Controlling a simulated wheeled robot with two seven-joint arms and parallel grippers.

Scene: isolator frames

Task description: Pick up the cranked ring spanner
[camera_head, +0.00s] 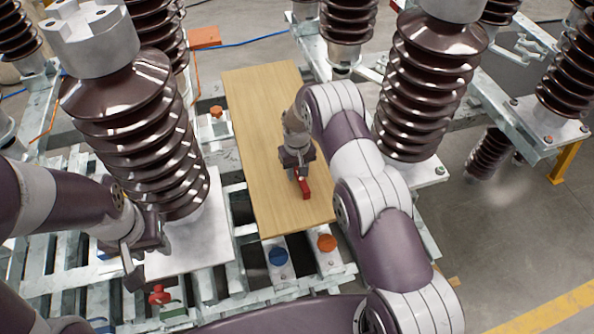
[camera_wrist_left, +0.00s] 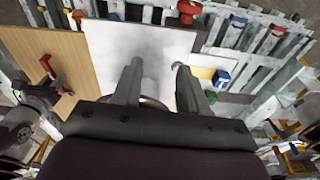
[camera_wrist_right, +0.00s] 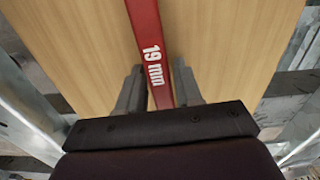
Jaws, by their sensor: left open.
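The cranked ring spanner (camera_head: 303,187) is red and lies on a wooden board (camera_head: 250,110), partly hidden by my right gripper in the head view. In the right wrist view its flat red shank (camera_wrist_right: 148,40) carries the print "19 mm". My right gripper (camera_wrist_right: 160,70) is open at the shank, which runs between its fingers in the picture; I cannot tell whether they touch it. The left wrist view also shows red on the board (camera_wrist_left: 52,72). My left gripper (camera_head: 133,265) is open and empty, beside the pale base plate (camera_wrist_left: 150,40) of the near-left insulator.
A tall brown ribbed insulator (camera_head: 130,110) stands left of the board, another (camera_head: 425,85) right of it. Slatted metal frames lie around and below. Blue (camera_head: 278,256) and orange (camera_head: 326,242) round caps sit just before the board's front edge. Open floor lies at the right.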

